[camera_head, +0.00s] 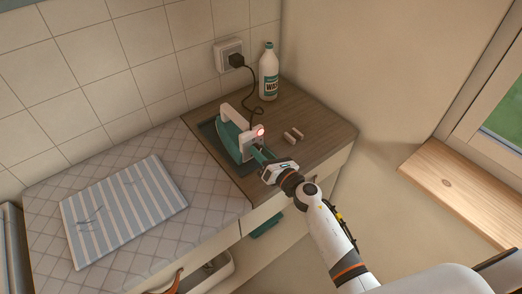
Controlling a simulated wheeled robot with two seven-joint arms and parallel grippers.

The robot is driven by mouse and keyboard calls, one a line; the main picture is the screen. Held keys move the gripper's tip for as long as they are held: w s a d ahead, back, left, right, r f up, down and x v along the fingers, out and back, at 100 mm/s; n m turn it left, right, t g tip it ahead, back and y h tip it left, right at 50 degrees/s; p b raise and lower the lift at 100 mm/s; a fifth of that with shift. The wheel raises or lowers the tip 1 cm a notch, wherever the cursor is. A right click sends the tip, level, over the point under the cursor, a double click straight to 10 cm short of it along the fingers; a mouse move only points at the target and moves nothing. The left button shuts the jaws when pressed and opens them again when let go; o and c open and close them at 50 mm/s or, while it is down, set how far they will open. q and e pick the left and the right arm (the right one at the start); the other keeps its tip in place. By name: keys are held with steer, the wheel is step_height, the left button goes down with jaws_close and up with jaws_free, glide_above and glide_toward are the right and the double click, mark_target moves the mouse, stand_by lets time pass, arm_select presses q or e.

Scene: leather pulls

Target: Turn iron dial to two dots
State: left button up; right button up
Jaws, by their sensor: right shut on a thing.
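The teal and white iron (231,140) sits on a dark rest on the wooden part of the counter. A small red light glows at its near end. My right gripper (259,153) reaches in from the lower right, its fingertips at the iron's near end just below the light. It is shut on the iron's dial, which the fingers hide, so its dot marks cannot be read. My left gripper is not in view.
A white bottle (269,74) stands behind the iron. A cord runs to the plug in the wall socket (229,53). A striped folded cloth (122,210) lies on the quilted cover (215,205). An open drawer (207,275) is below.

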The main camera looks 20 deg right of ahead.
steer(key=m+p, duration=0.1)
steer(key=m, duration=0.4)
steer(key=shift+d+m, duration=0.1)
steer(key=shift+m, duration=0.2)
steer(key=m+p, duration=0.1)
steer(key=m, duration=0.4)
steer(key=shift+w+f, duration=0.1)
steer(key=m, duration=0.4)
steer(key=shift+f+p, duration=0.1)
steer(key=shift+p, duration=0.3)
steer(key=shift+f+m, duration=0.1)
steer(key=shift+m, duration=1.6)
steer(key=o, duration=0.6)
steer(key=b+v, duration=0.1)
steer(key=v, duration=1.1)
steer(key=shift+b, duration=0.3)
